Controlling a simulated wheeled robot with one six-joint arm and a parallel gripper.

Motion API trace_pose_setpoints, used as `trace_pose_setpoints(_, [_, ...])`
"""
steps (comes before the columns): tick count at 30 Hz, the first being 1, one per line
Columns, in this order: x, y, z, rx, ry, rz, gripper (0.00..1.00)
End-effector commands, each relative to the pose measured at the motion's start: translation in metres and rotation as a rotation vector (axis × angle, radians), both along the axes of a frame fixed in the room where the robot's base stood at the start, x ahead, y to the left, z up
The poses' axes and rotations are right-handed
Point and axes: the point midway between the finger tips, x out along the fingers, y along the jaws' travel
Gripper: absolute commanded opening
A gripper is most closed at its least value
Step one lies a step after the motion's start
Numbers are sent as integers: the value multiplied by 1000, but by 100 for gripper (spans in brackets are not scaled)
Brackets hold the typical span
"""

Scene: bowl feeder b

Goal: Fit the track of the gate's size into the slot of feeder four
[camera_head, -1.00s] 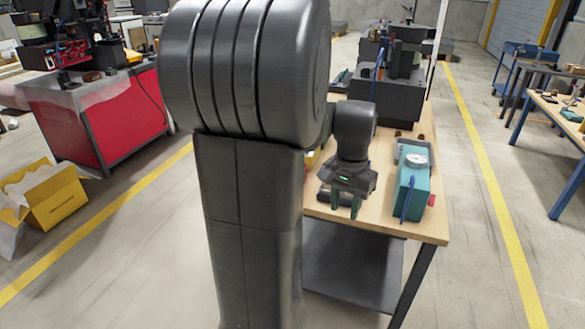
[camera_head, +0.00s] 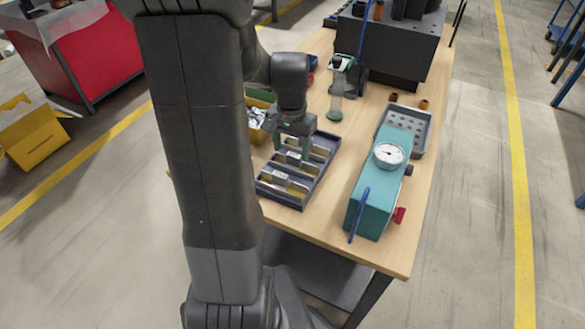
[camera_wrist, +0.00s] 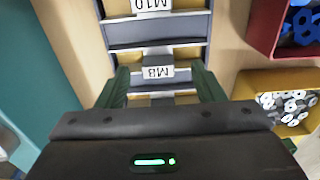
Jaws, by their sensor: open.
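A dark tray (camera_head: 297,203) on the bench holds several flat tracks in compartments with white size labels. In the wrist view, one label reads M8 (camera_wrist: 158,72) and the one beyond it reads M10 (camera_wrist: 152,5). My gripper (camera_head: 294,148) is over the tray, pointing down. In the wrist view its open fingers (camera_wrist: 163,88) stand either side of the M8 label, with nothing visibly held. Whether they touch anything cannot be told. I cannot make out which thing is the gate, nor feeder four's slot or number.
A teal unit (camera_head: 371,190) with a round dial and blue lever stands right of the tray. A red bin (camera_wrist: 275,35) and yellow bin (camera_wrist: 262,80) hold nuts.

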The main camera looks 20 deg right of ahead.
Motion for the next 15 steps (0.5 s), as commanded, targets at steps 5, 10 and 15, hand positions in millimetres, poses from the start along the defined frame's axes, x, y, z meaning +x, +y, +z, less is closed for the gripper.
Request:
trace_pose_setpoints(5, [0,-3,-29,2,4,0,62])
trace_pose_setpoints(10, [0,-3,-40,1,2,0,62])
trace_pose_setpoints(15, [1,-3,-40,0,0,0,62])
